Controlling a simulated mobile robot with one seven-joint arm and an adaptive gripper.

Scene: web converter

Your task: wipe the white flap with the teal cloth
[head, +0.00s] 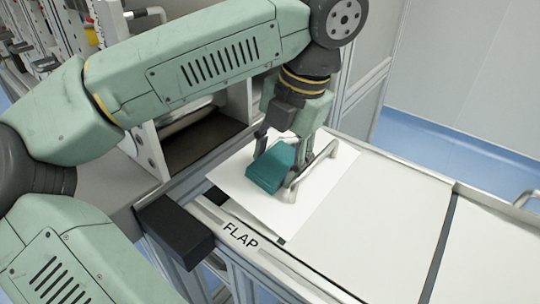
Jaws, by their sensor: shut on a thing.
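The teal cloth (270,169) is a folded block held by my gripper (277,150), which points down and is shut on it. The cloth is low over the white flap (232,183), at its middle. I cannot tell whether it touches the surface. The flap is a flat white panel, and the word FLAP is printed on the frame in front of it. A metal handle (312,170) stands on the flap just right of the cloth. My gripper and the cloth hide part of the flap.
A black block (174,230) juts out at the front left of the frame. More white panels (383,213) lie to the right, with a dark gap (440,245) and another handle (526,191). Machine parts and a dark recess (200,143) are behind on the left.

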